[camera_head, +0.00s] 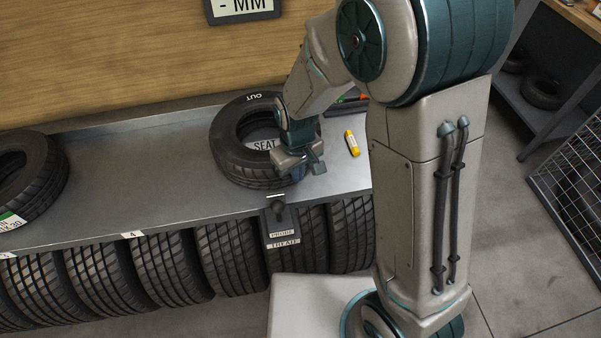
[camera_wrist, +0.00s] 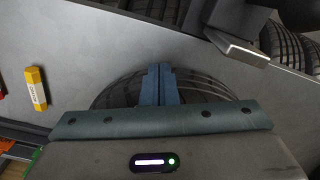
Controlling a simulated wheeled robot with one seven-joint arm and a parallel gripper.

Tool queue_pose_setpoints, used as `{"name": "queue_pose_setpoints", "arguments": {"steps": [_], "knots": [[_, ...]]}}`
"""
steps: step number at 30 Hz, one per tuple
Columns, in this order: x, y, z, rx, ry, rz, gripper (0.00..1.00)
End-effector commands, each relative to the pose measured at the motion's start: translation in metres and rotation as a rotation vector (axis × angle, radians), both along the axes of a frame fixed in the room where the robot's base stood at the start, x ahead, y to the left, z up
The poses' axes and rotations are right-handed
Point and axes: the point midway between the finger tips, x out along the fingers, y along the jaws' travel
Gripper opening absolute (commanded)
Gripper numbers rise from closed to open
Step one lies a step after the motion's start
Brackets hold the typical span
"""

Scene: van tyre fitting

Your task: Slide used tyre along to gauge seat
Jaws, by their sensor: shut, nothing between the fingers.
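The used tyre (camera_head: 230,155), marked OUT, lies flat on the grey shelf. Through its hole I see the SEAT label (camera_head: 264,145), so it lies over or around the seat; the seat's edges are hidden. My gripper (camera_head: 297,172) is shut and empty, at the tyre's front right side. In the wrist view, my closed blue fingers (camera_wrist: 160,84) stand in front of the dark tyre tread (camera_wrist: 110,92). I cannot tell whether they touch the rubber.
A yellow crayon (camera_head: 352,143) lies right of the tyre; it also shows in the wrist view (camera_wrist: 36,88). A PROBE TREAD holder (camera_head: 281,228) hangs at the shelf's front edge. Another tyre (camera_head: 33,178) lies at left. Several tyres stand below. The shelf between the lying tyres is clear.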

Motion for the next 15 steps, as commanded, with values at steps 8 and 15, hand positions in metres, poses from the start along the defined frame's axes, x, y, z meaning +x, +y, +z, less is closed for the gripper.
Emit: {"name": "queue_pose_setpoints", "arguments": {"steps": [8, 15], "knots": [[0.003, 0.002, -0.001, 0.000, 0.000, 0.000, 0.00], [0.014, 0.010, 0.000, 0.001, -0.002, 0.000, 0.00]]}}
